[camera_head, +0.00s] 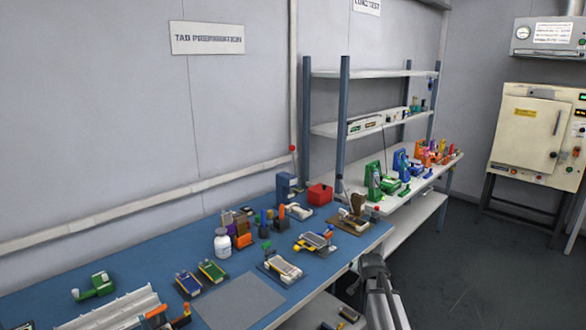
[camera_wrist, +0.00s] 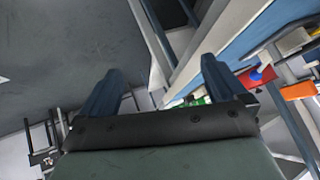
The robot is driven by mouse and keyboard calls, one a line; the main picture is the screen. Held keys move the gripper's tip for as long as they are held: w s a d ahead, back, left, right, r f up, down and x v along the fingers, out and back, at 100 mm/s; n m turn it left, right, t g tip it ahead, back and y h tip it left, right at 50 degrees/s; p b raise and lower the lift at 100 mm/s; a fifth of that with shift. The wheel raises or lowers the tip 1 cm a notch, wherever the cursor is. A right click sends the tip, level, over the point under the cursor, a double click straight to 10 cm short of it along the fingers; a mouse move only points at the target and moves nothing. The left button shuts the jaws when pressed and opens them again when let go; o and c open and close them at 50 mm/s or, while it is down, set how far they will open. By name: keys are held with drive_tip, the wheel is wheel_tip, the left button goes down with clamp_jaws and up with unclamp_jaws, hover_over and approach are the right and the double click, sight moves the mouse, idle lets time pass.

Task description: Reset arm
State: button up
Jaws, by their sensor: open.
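My gripper (camera_head: 372,262) shows at the bottom right of the head view, in front of the blue bench's front edge and apart from the objects on it. In the wrist view my gripper (camera_wrist: 160,88) has its two dark blue fingers spread wide, with nothing between them. The view past the fingers is tilted and shows floor, a bench leg and part of the bench. The task names no other object.
The blue bench (camera_head: 150,262) holds pouch cells, a white bottle (camera_head: 222,243), a red box (camera_head: 320,194) and several small fixtures. A grey mat (camera_head: 238,300) lies bare at its front. A shelf rack stands behind. The floor (camera_head: 450,270) at right is clear.

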drive_tip(key=s+a+f+n+g+y, duration=0.1)
drive_tip(key=s+a+f+n+g, duration=0.2)
drive_tip(key=s+f, duration=1.05)
drive_tip(key=s+a+f+g, duration=0.2)
drive_tip(key=s+f+g, duration=0.2)
drive_tip(key=s+f, duration=0.9)
drive_tip(key=s+a+f+n+g, duration=0.1)
drive_tip(key=s+f+g, duration=0.1)
drive_tip(key=s, duration=0.9)
drive_tip(key=s+a+f+n+g, duration=0.1)
drive_tip(key=s+f+g, duration=0.2)
drive_tip(key=s, duration=0.9)
drive_tip(key=s+a+f+n+g, duration=0.1)
drive_tip(key=s+f+g, duration=0.2)
drive_tip(key=s, duration=0.9)
wheel_tip(320, 180, down, 3)
drive_tip(key=shift+a+f+n+y, duration=0.1)
drive_tip(key=shift+a+n+y, duration=0.2)
drive_tip(key=shift+a+n, duration=0.1)
